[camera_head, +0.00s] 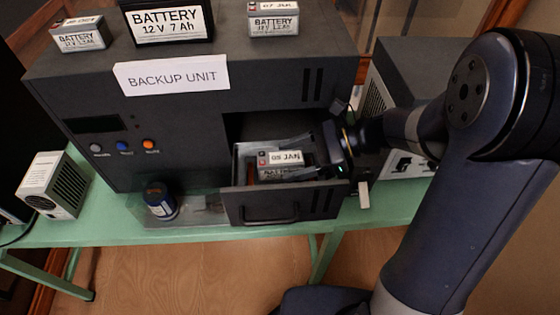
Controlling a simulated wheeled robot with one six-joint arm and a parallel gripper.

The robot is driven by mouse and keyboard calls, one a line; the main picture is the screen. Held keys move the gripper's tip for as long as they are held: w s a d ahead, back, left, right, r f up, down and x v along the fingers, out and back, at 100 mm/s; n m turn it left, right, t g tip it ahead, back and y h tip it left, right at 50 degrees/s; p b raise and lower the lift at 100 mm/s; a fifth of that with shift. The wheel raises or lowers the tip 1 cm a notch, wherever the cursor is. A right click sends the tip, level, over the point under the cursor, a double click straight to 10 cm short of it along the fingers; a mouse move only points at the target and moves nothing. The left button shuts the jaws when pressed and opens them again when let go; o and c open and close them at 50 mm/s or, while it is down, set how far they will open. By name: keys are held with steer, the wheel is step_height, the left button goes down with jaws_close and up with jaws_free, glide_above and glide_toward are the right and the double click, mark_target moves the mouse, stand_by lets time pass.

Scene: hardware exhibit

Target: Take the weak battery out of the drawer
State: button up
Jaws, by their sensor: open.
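A small battery (281,172) with a white label, which seems to read "08 JAN", sits in the pulled-out drawer (284,209) of the dark grey backup unit. It is the only battery I can make out in the drawer; nothing visible marks it as weak. My gripper (291,159) reaches in from the right, fingers pointing left. Its jaws are open, one finger beyond the battery and one on its near side. I cannot tell whether either finger touches it. The far finger and gripper body hide part of the drawer's inside.
On top of the backup unit (190,132) stand a large 12 V battery (166,22) and small dated batteries (80,35) (273,19). A dark blue jar (159,200) stands left of the drawer on the green table (110,232). A beige vented box (55,186) stands further left.

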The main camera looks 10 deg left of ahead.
steer(key=shift+s+a+f, duration=0.1)
steer(key=shift+a+f, duration=0.05)
steer(key=shift+a, duration=0.15)
steer(key=shift+c, duration=0.2)
jaws_close()
stand_by(0.3)
